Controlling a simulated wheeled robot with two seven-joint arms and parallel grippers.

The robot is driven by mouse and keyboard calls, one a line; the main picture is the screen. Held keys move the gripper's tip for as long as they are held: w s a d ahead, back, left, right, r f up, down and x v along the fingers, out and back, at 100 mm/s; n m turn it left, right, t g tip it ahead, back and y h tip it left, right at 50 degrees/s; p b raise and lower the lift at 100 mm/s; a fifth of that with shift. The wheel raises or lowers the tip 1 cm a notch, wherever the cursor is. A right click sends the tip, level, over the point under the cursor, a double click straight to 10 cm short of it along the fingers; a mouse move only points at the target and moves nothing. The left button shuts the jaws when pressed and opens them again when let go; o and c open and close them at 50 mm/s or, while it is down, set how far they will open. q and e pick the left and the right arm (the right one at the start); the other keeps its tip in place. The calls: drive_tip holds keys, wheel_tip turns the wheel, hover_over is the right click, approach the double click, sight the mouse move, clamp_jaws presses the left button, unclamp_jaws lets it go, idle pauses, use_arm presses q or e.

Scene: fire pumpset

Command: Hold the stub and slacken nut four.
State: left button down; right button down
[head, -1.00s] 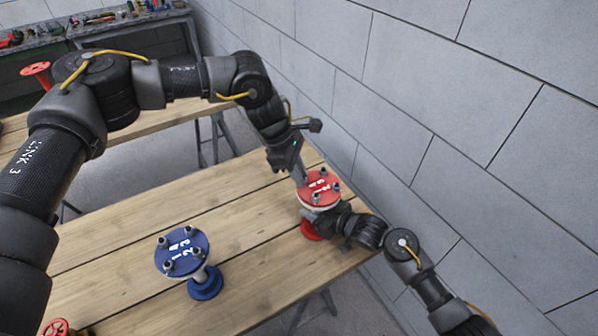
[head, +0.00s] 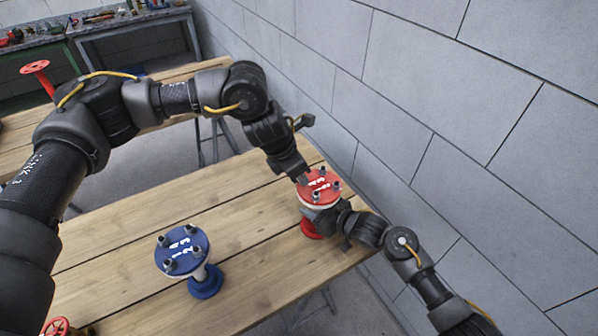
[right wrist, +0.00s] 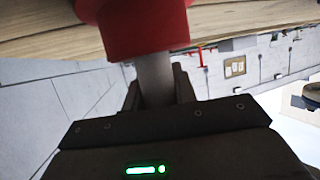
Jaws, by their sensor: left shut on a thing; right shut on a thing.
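The red-flanged stub (head: 318,189) stands upright near the far right edge of the wooden table, with a red foot (head: 311,230) and white marks on its flange. Three nuts show on the flange; the spot at its left edge is covered by my left gripper (head: 302,181). My left gripper comes down from above and is shut on the nut there; its number is not readable. My right gripper (head: 334,216) is shut on the stub's pipe below the flange. In the right wrist view the grey pipe (right wrist: 154,78) sits between its fingers, beside the red foot.
A blue-flanged stub (head: 182,251) with several nuts stands to the left on the table (head: 130,265). A grey block wall (head: 430,90) rises close to the right. A red handwheel (head: 56,328) is at the lower left. Table between the stubs is clear.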

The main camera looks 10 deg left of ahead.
use_arm(q)
drive_tip(key=n, duration=0.2)
drive_tip(key=n+t+y, duration=0.1)
drive_tip(key=n, duration=0.1)
drive_tip(key=shift+s+d+n, duration=0.2)
drive_tip(key=shift+n, duration=0.1)
drive_tip(key=n, duration=0.1)
drive_tip(key=n+y, duration=0.1)
drive_tip(key=n, duration=0.1)
drive_tip(key=n+t+y, duration=0.1)
drive_tip(key=n, duration=0.1)
drive_tip(key=shift+d, duration=0.25)
drive_tip(key=n+y, duration=0.2)
drive_tip(key=n, duration=0.3)
drive_tip(key=shift+d, duration=0.2)
drive_tip(key=shift+d+n+g+y, duration=0.1)
drive_tip(key=shift+n+g+y, duration=0.2)
drive_tip(key=shift+n, duration=0.7)
drive_tip(key=shift+d+n+g+y, duration=0.15)
drive_tip(key=shift+n+y, duration=0.25)
drive_tip(key=shift+n, duration=0.6)
drive_tip(key=shift+a, duration=0.1)
drive_tip(key=c, duration=1.3)
unclamp_jaws()
drive_tip(key=shift+c, duration=0.2)
